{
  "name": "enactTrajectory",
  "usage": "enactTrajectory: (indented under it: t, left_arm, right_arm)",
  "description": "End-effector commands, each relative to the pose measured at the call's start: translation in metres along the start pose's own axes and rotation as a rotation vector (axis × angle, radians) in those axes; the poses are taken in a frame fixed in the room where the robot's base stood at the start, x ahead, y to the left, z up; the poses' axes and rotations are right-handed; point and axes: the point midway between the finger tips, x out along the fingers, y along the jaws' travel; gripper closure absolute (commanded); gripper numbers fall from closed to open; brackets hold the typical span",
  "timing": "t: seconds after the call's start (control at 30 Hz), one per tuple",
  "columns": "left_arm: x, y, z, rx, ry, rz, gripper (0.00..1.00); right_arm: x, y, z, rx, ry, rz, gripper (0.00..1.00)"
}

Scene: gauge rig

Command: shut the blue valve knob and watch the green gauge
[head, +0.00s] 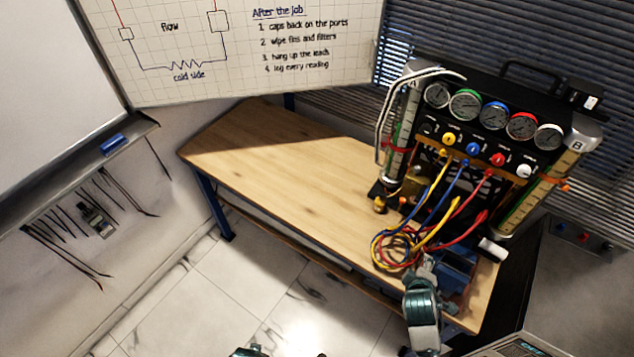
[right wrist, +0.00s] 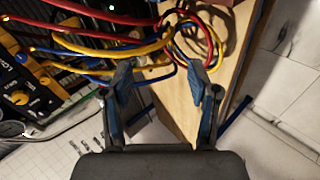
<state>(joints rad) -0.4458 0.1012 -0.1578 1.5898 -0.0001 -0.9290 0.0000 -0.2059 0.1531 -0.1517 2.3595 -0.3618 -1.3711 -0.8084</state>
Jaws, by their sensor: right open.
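In the right wrist view the blue knob (right wrist: 21,57) shows at the left edge, next to a yellow one. The green gauge (head: 464,105) has a green ring and stands second from the left; its reading is too small to make out. My right gripper (head: 426,264) is below and left of the knobs, near the bench's front edge, apart from the blue knob. In the right wrist view its fingers (right wrist: 158,82) are spread, with hoses just beyond.
Yellow, blue and red hoses (head: 440,210) hang from the rig and coil on the bench near my right gripper. A blue box (head: 458,268) stands beside it. The wooden bench (head: 275,170) is clear to the left. A whiteboard (head: 180,45) is behind.

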Motion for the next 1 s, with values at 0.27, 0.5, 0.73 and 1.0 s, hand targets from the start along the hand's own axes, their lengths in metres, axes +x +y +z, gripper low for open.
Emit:
enactTrajectory:
  t: [0.27,0.5,0.73,1.0]
  left_arm:
    - [0.101,0.006,0.118,0.016,-0.076,0.008,0.60]
    - [0.125,0.006,0.198,0.026,-0.108,0.010,0.60]
    - [0.124,0.006,0.211,0.028,-0.112,0.011,0.60]
    - [0.115,0.005,0.209,0.028,-0.113,0.010,0.60]
  right_arm:
    - [-0.007,0.146,-0.035,-0.541,-0.123,0.407,0.40]
    - [-0.033,0.224,-0.051,-0.851,-0.310,0.602,0.40]
    - [-0.031,0.243,-0.054,-0.909,-0.354,0.630,0.40]
    - [0.012,0.280,-0.052,-0.906,-0.353,0.626,0.40]
